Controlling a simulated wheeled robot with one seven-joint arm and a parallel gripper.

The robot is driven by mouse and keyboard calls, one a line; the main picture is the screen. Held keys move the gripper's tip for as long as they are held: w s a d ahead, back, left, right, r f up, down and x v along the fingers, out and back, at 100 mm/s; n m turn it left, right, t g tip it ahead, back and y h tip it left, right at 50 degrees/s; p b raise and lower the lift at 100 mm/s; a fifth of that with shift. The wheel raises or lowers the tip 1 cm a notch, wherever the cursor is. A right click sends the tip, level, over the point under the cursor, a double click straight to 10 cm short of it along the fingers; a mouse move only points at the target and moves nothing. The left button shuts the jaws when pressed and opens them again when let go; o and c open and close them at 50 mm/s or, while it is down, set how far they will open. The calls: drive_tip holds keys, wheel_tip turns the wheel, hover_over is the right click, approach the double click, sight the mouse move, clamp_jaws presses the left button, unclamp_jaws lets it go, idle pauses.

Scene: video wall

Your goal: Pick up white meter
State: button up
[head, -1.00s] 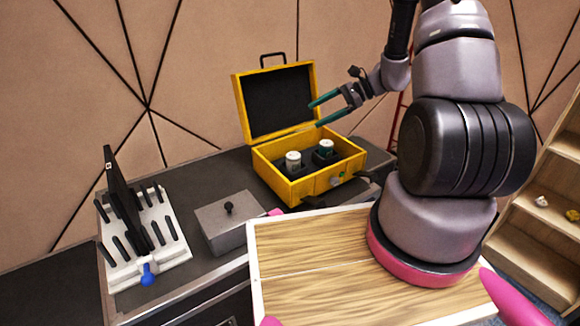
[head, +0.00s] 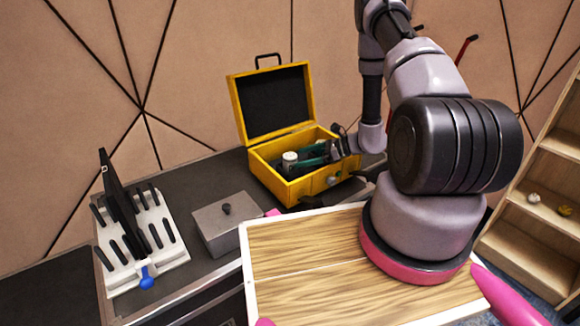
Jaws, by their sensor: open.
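An open yellow case (head: 291,189) stands on the dark counter with its lid raised. A white-topped cylinder (head: 289,158), possibly the white meter, stands upright in the left part of the case. My gripper (head: 306,158) is low over the case, reaching in from the right. Its teal fingers are open and point left toward this cylinder, close beside it. I cannot tell whether they touch it. The second white-topped cylinder, on the right side of the case, is hidden behind my gripper.
A grey metal box (head: 227,224) with a black knob sits left of the case. A white rack (head: 140,245) with black pegs and a dark upright panel stands further left. A wooden shelf (head: 545,195) is at the right. The case walls and raised lid surround the cylinder.

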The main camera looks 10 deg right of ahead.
sight(290, 160)
drive_tip(key=x, duration=0.5)
drive_tip(key=shift+a, duration=0.25)
clamp_jaws()
